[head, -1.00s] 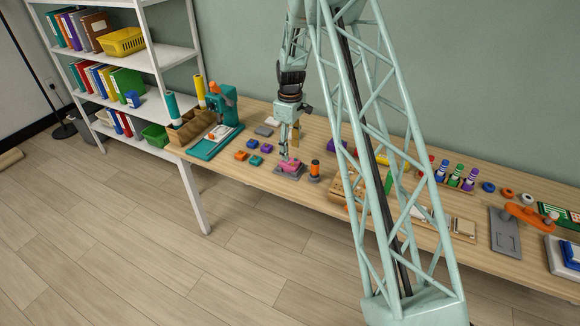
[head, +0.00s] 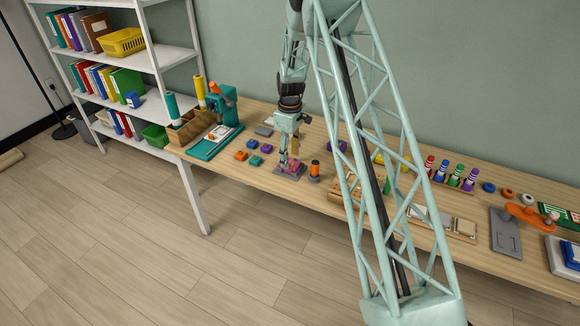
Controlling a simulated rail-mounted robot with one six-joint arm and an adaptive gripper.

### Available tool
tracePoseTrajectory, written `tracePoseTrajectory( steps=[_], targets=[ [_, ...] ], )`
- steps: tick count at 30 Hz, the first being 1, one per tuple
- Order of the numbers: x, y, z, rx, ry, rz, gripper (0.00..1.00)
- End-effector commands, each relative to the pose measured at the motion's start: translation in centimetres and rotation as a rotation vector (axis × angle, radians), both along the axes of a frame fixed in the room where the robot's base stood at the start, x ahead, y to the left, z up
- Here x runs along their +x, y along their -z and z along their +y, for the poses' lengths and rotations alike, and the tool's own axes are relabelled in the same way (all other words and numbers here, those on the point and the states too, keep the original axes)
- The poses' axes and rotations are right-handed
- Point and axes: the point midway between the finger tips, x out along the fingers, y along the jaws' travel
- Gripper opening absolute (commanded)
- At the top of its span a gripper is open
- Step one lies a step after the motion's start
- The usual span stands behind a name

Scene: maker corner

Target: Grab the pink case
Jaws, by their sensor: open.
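The pink case (head: 291,167) lies on a small grey base (head: 285,175) near the front edge of the wooden table. My gripper (head: 288,163) points down right at the case and partly covers it. Its jaws are open. At this size I cannot tell whether the fingers touch the case or stand around it.
An orange-topped dark cylinder (head: 315,170) stands close on the right. Small orange and teal blocks (head: 253,160) lie to the left. A teal machine (head: 222,120) stands farther left.

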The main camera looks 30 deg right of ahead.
Motion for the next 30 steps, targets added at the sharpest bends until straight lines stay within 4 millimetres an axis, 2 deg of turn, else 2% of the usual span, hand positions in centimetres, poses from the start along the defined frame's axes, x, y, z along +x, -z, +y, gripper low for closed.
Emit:
tracePoseTrajectory(
  steps=[6,10,29,30],
  targets=[
    [0.0,2.4,0.0,0.000,0.000,0.000,0.50],
    [0.0,3.2,0.0,0.000,0.000,0.000,0.50],
    [0.0,3.4,0.0,-0.001,0.000,-0.001,0.50],
    [0.0,3.4,0.0,-0.001,0.000,-0.001,0.47]
  ],
)
